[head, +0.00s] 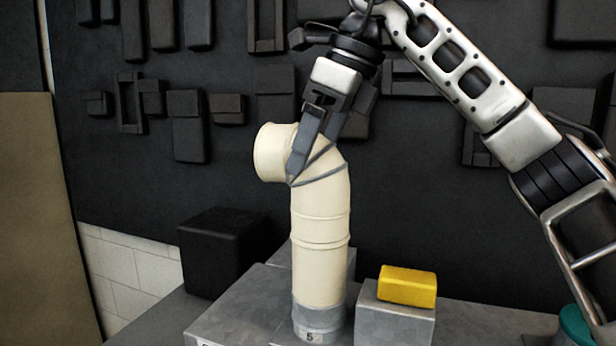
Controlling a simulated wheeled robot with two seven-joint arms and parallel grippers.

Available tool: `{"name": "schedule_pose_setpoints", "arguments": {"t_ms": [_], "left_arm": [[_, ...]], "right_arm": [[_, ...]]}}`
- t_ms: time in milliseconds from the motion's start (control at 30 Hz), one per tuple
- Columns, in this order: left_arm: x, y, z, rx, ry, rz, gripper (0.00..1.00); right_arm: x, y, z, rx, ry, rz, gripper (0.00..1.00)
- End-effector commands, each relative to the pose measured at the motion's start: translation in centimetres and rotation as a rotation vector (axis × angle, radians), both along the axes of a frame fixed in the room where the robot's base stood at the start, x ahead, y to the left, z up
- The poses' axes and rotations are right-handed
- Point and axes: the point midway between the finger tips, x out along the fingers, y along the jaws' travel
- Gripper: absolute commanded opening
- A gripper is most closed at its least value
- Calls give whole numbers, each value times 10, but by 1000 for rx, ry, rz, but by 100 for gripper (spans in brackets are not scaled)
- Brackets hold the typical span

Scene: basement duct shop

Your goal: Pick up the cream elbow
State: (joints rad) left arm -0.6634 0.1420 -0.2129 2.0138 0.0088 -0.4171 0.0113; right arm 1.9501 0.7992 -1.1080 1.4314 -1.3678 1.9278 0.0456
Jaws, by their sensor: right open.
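The cream elbow (318,215) is a duct piece that stands upright, its upper end bent so the opening faces left. Its lower end meets a grey metal collar (319,322) marked 5. My right gripper (303,170) comes down from above onto the upper bend, with a finger in front of the elbow. The jaws are open around or against the bend; the far finger is hidden, so contact cannot be told. My left gripper is not in view.
A yellow block (407,286) sits on a grey metal box (394,322) just right of the elbow. A black cube (222,252) stands to the left. A teal object (575,325) is at the lower right. A dark panelled wall (400,215) rises behind.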

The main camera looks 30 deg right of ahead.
Motion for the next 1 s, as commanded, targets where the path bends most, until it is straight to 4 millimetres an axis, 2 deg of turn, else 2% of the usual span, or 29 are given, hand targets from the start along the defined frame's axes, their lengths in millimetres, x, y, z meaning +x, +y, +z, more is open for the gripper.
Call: {"name": "schedule_pose_setpoints", "arguments": {"t_ms": [100, 200, 500, 700, 1000], "left_arm": [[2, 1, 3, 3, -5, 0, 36], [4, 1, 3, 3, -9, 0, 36], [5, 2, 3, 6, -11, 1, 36], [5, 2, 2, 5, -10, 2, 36], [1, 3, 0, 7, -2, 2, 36]], "right_arm": [[4, 4, -19, -1, 3, -1, 96], [8, 8, -30, -1, 2, -1, 96], [9, 9, -34, 0, 0, -1, 96], [9, 9, -34, 0, 0, -1, 42], [9, 9, -32, 1, -2, -1, 43]]}}
